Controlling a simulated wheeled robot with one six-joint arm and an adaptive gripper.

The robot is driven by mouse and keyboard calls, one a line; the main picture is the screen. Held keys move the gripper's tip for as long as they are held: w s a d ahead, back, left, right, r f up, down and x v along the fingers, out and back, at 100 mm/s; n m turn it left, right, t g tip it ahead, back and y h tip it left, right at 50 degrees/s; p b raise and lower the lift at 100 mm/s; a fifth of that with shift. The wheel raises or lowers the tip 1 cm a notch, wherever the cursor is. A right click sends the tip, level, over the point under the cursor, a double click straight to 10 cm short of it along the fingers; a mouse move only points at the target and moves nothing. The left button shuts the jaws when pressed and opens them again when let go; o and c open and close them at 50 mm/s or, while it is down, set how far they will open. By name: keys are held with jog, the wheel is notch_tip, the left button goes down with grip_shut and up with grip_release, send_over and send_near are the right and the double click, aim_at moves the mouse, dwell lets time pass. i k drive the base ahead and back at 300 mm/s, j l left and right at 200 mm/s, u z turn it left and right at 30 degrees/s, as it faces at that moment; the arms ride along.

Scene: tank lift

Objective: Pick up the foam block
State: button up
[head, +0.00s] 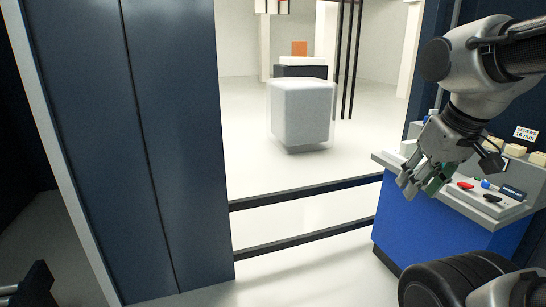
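My gripper (420,186) is at the right, over the left part of a workbench, with its fingers pointing down. A small green block (440,180) shows right beside the fingers. I cannot tell whether it is between them or behind them, or whether the fingers are open. No thing is clearly marked as the foam block. Several small beige blocks, one of them at the right edge (537,158), sit on the bench's back ledge. My gripper and wrist hide part of the bench top.
The blue workbench (425,235) has a grey top with a red item (466,185), dark items and a "SCREWS 16 mm" sign (525,134). Two dark rails (300,193) cross the opening beside a dark blue panel (165,140). Beyond stand a pale cube (302,112) and an orange block (299,48).

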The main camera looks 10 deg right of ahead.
aim_at(407, 148)
jog(key=i+z, duration=0.25)
jog(key=i, duration=0.45)
jog(key=i+j+z, duration=0.2)
jog(key=i, duration=0.45)
jog(key=i+z, duration=0.95)
jog(key=i+j+z, duration=0.25)
jog(key=z, duration=0.2)
jog(key=i+j+z, duration=0.45)
jog(key=k, duration=0.1)
